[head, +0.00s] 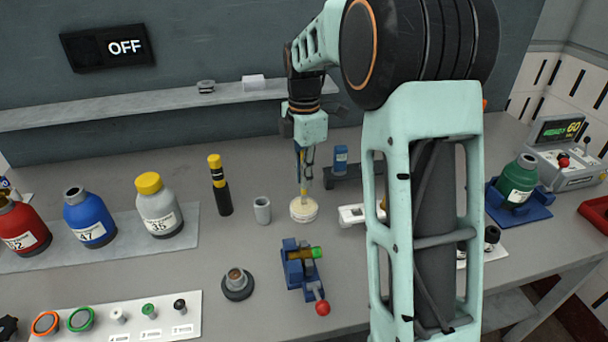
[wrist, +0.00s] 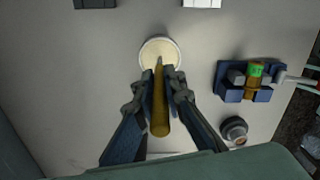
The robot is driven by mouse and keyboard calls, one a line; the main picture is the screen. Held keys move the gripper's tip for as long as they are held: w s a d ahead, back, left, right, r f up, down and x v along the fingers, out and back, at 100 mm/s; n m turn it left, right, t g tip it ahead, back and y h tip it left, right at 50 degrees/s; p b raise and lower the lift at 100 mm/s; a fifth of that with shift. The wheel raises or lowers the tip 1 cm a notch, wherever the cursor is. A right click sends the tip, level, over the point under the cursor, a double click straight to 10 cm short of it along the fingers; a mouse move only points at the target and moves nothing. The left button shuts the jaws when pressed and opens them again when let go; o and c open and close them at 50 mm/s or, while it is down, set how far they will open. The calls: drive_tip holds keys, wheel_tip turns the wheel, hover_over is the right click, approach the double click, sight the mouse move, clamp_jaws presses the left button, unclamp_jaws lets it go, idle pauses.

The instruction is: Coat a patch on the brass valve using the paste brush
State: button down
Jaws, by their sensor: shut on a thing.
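My gripper (head: 303,155) is shut on the paste brush (wrist: 160,112), a slim yellow-brown handle that also shows in the head view (head: 303,178). The brush points down at a round pale tub of cream paste (head: 304,211). In the wrist view the brush tip lies over the tub (wrist: 147,50); whether it touches the paste cannot be told. The brass valve (head: 301,254) lies clamped in a blue vise (head: 291,272) with a red-knobbed handle, in front of the tub. A green area (wrist: 256,69) shows on the valve.
A grey cup (head: 262,211) and a yellow-and-black cylinder (head: 219,186) stand left of the tub. A dark round base with a brownish top (head: 237,284) sits left of the vise. Bottles (head: 160,208) line the left; a green bottle (head: 519,180) stands right.

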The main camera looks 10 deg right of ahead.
drive_tip(key=shift+f, duration=0.4)
idle(1.3)
drive_tip(key=shift+r, duration=0.1)
wheel_tip(320, 180, up, 7)
drive_tip(key=p, duration=0.6)
idle(0.8)
